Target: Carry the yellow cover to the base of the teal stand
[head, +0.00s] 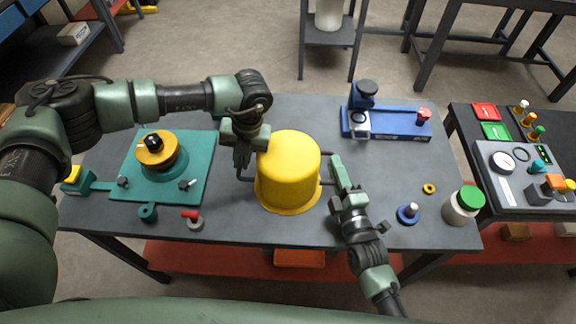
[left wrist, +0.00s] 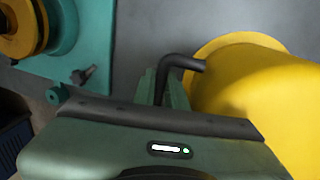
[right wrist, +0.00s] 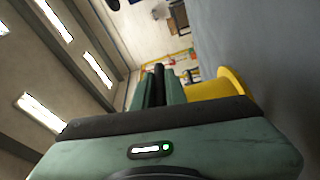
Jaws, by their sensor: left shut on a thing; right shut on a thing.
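The yellow cover (head: 289,165), a domed cylinder with a bottom flange and a dark handle on each side, is upright over the middle of the table. I cannot tell whether its flange touches the tabletop. My left gripper (head: 243,162) is shut on its left handle, and the bent handle (left wrist: 185,62) shows between the fingers in the left wrist view. My right gripper (head: 338,172) is shut on its right handle, mostly hidden by the fingers. The teal stand (head: 198,185) lies to the left, with a flat base and a yellow-and-black motor (head: 156,150) on it.
A red-handled part (head: 193,219) lies in front of the stand. A blue fixture (head: 390,125) stands at the back right. A blue knob (head: 408,214), a yellow ring (head: 429,188) and a green-lidded jar (head: 463,205) are at the right. A narrow bare strip separates stand and cover.

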